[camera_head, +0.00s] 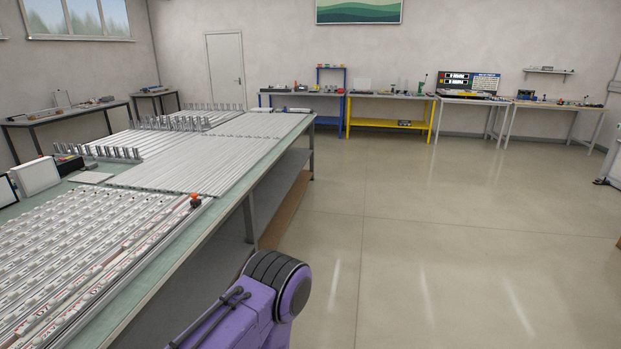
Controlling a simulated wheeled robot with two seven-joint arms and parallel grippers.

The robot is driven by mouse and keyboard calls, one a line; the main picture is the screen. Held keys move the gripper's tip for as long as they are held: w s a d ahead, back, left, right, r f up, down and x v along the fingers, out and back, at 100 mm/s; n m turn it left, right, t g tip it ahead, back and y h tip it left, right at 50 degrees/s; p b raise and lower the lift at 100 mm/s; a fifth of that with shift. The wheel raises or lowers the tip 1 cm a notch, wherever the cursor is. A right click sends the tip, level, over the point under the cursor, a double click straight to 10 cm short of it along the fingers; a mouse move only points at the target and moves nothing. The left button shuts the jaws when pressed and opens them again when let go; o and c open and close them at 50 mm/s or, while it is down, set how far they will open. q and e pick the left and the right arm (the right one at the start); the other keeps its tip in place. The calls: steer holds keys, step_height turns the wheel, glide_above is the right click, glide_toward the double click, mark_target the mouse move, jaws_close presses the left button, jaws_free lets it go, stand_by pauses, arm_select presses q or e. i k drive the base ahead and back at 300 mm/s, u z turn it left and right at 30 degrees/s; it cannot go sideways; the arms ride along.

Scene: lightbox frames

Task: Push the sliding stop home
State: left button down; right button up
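A small orange-red piece (195,200) sits at the far right end of a long rail (125,248) with red markings, near the right edge of the long workbench. It may be the sliding stop, but it is too small to tell its exact shape or whether it touches an end. A purple and black link of one of my arms shows at the bottom centre, beside the bench. No fingers of either gripper are in view.
The long green-topped workbench (178,237) carries several rows of pale rails (200,155) and upright metal cylinders (98,152). White boxes (35,176) stand at its left. Open floor (430,230) lies to the right; a yellow-framed bench (388,123) and others line the back wall.

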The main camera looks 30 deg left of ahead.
mark_target(194, 203)
steer(key=u, duration=0.15)
steer(key=i, duration=1.3)
steer(key=u, duration=1.2)
steer(key=i, duration=0.8)
steer(key=u, duration=1)
